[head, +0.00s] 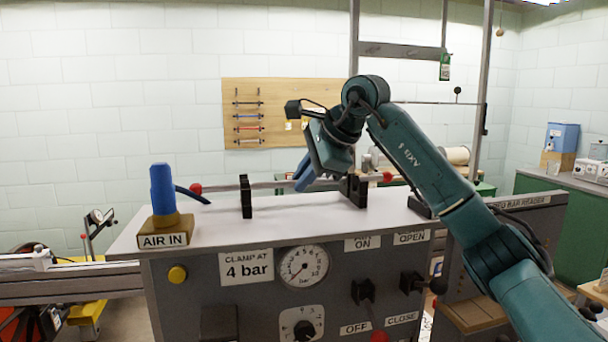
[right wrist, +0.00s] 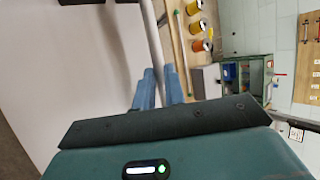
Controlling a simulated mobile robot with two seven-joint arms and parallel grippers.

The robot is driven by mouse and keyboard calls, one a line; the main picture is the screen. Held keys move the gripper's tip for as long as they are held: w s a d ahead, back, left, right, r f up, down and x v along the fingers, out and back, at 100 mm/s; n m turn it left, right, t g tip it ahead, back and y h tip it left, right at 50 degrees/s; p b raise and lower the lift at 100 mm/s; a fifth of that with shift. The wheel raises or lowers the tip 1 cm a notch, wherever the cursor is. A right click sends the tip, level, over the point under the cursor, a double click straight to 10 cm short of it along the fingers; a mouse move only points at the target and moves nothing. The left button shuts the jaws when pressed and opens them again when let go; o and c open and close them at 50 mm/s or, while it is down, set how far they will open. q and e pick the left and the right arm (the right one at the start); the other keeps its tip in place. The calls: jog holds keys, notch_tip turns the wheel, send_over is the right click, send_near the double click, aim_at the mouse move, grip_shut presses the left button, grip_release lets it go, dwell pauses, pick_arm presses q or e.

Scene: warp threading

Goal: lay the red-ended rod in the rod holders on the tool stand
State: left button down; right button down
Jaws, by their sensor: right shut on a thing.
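The grey rod with red ends (head: 270,184) lies level above the tool stand's light top (head: 310,218), crossing the left black rod holder (head: 246,205) a little below its top. Its right part passes by the right black holder (head: 358,190). I cannot tell whether it rests in the slots. My right gripper (head: 303,178) is shut on the rod between the holders, nearer the right one. In the right wrist view the rod (right wrist: 152,38) runs up from the blue fingers (right wrist: 158,88). My left gripper is out of view.
A blue-topped air fitting (head: 162,190) with a hose stands on the left of the stand top, near the rod's left end. A gauge (head: 303,266) and levers (head: 363,291) are on the stand's front. A wooden tool board (head: 270,100) hangs behind.

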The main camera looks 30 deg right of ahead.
jog(key=c, duration=1.4)
grip_release()
jog(key=shift+f, duration=0.1)
jog(key=v, duration=1.3)
jog(key=shift+s+b, duration=0.15)
jog(key=shift+b, duration=0.15)
